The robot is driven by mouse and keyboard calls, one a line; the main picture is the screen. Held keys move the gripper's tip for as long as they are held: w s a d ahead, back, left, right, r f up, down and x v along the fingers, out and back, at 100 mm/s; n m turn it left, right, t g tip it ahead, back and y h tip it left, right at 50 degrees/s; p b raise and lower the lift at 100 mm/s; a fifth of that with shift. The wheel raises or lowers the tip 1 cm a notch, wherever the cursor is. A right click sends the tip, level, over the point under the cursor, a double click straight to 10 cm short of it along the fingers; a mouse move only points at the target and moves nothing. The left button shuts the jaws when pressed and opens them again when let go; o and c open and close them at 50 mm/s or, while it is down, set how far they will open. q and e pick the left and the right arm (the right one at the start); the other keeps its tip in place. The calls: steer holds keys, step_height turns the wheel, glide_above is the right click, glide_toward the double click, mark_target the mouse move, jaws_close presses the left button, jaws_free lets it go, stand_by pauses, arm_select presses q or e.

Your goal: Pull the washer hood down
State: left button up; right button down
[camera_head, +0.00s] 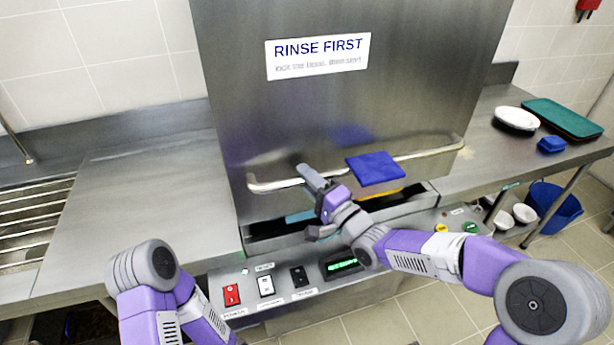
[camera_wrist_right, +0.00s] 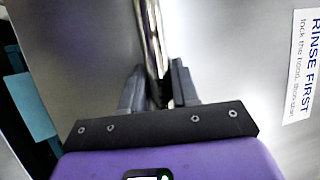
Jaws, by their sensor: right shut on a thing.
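The washer hood (camera_head: 300,115) is a large brushed-steel panel with a "RINSE FIRST" label. It stands over the washer opening (camera_head: 265,230), where a dark gap shows below its lower edge. A steel bar handle (camera_head: 425,152) runs across its lower front. My right gripper (camera_head: 318,183) is at the left part of this handle. In the right wrist view the bar (camera_wrist_right: 150,40) passes between the fingers of my right gripper (camera_wrist_right: 158,92), which are shut on it. My left arm shows at the lower left, but its gripper is out of view.
A blue cloth or pad (camera_head: 375,168) is at the handle, right of my gripper. A control panel (camera_head: 290,285) with switches and a green display lies below. Steel counters flank the washer; the left one (camera_head: 150,195) is clear. White plates (camera_head: 516,119) and a teal tray (camera_head: 562,118) stand right.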

step_height(320, 180, down, 9)
steer(key=b, duration=0.5)
steer(key=shift+r, duration=0.1)
steer(key=shift+f, duration=0.25)
steer(key=c, duration=0.9)
jaws_free()
steer(key=shift+f, duration=0.1)
steer(key=shift+s+d, duration=0.2)
steer(key=shift+d, duration=0.05)
steer(key=p+v, duration=0.1)
steer(key=v, duration=0.6)
